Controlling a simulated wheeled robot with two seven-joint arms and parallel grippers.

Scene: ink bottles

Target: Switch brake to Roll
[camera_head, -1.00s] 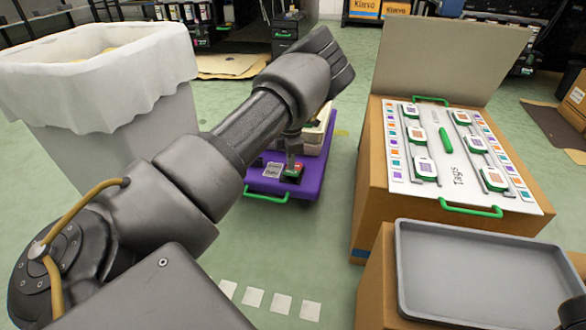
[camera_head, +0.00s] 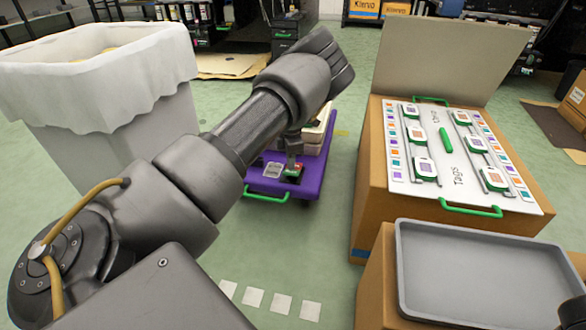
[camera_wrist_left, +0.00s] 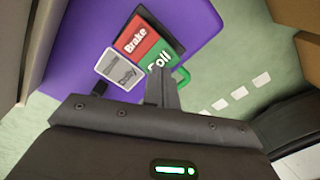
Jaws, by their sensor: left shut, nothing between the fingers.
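The brake switch (camera_head: 293,171) sits on the near part of a purple cart (camera_head: 285,188). In the left wrist view the switch has a red half marked Brake (camera_wrist_left: 136,38) and a green half marked Roll (camera_wrist_left: 158,58). My left gripper (camera_head: 293,158) points down at the switch in the head view. In the left wrist view its closed fingers (camera_wrist_left: 160,88) are empty and overlap the lower edge of the green half. I cannot tell whether they touch it.
A grey label plate (camera_wrist_left: 118,70) lies beside the switch. Pale boxes (camera_head: 315,138) stand behind on the cart. A lined bin (camera_head: 140,140) stands left. A box with a tag board (camera_head: 430,185) and a grey tray (camera_head: 400,270) stand right. Green floor lies between.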

